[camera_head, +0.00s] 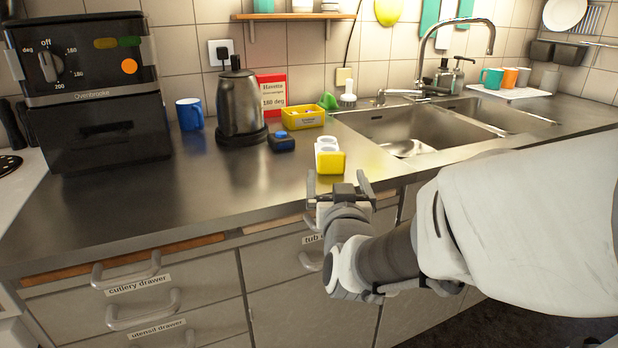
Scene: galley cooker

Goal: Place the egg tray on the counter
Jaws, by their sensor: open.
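A small block with white round-holed tops and a yellow front (329,157), which looks like the egg tray, stands on the steel counter (225,190) near its front edge. My gripper (338,181) is just in front of it, on the near side, with its two fingers apart and pointing toward it. I see nothing held between the fingers. The block appears to be beyond the fingertips; whether they touch it I cannot tell. Its lower near side is partly close behind the fingers.
A kettle (241,103), a blue mug (189,114), a dark blue-topped box (281,141) and a yellow bin (303,118) stand behind and left. A sink (405,128) lies right. An oven (95,95) stands far left. The counter's front left is clear; drawers (135,290) are below.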

